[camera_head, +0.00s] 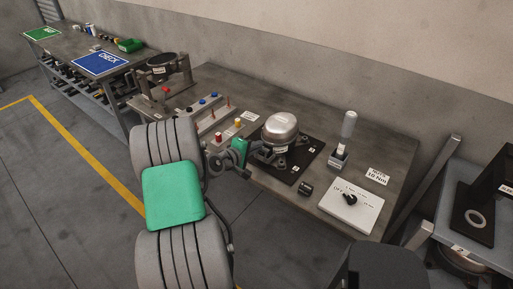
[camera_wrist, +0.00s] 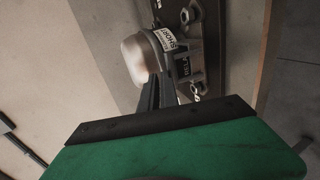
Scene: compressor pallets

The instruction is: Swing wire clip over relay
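The silver compressor (camera_head: 281,127) stands on a black base plate (camera_head: 311,157) on the bench. My gripper (camera_head: 262,152) is at the compressor's left side, close to the relay. In the wrist view its dark fingers (camera_wrist: 160,88) are close together and reach the relay area. Whether they hold anything is hidden.
A holder with a grey-handled tool (camera_head: 348,125) and a white dial panel (camera_head: 351,204) are to the right. A small black cylinder (camera_head: 305,188) lies in front of the plate. Colored-topped pegs in a rack (camera_head: 205,120) stand left. A shelf stand (camera_head: 470,185) is far right.

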